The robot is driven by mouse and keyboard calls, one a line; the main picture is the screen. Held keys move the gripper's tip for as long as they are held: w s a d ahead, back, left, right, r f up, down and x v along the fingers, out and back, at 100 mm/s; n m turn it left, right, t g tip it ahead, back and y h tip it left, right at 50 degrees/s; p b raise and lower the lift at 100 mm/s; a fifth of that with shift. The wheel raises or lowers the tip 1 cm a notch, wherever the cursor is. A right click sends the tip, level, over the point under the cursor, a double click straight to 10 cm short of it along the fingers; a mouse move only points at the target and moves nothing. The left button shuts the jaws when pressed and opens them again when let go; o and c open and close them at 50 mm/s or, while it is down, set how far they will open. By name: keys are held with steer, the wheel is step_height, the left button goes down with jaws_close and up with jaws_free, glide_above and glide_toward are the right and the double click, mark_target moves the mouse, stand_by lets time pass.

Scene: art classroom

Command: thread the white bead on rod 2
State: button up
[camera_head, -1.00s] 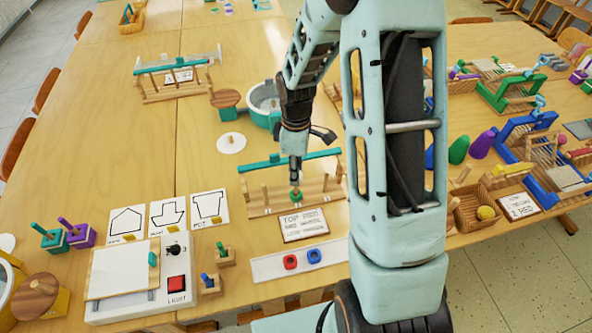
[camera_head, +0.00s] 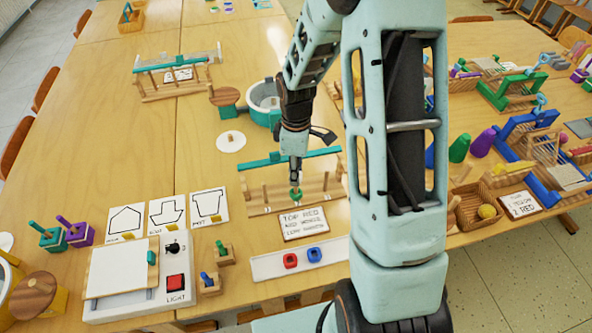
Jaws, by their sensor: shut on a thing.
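My gripper (camera_head: 295,182) points down over the wooden rod rack (camera_head: 262,210) at the front of the table. It is shut on a small green bead (camera_head: 296,194), which sits among the rack's upright rods. I cannot tell whether a rod passes through the bead. The rack has a teal bar (camera_head: 262,163) along its back and several short wooden rods. A red bead (camera_head: 290,260) and a blue bead (camera_head: 314,255) lie on the white tray (camera_head: 268,268) in front. I can make out no white bead. Rod numbers are not readable.
A lettered card (camera_head: 304,223) lies between rack and tray; its top line reads "TOP RED". A teal pot (camera_head: 263,100) stands behind.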

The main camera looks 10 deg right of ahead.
stand_by(0.3)
steer(key=o, duration=0.8)
steer(key=shift+o, duration=0.2)
step_height(320, 180, up, 12)
steer(key=shift+w+r, duration=0.1)
stand_by(0.5)
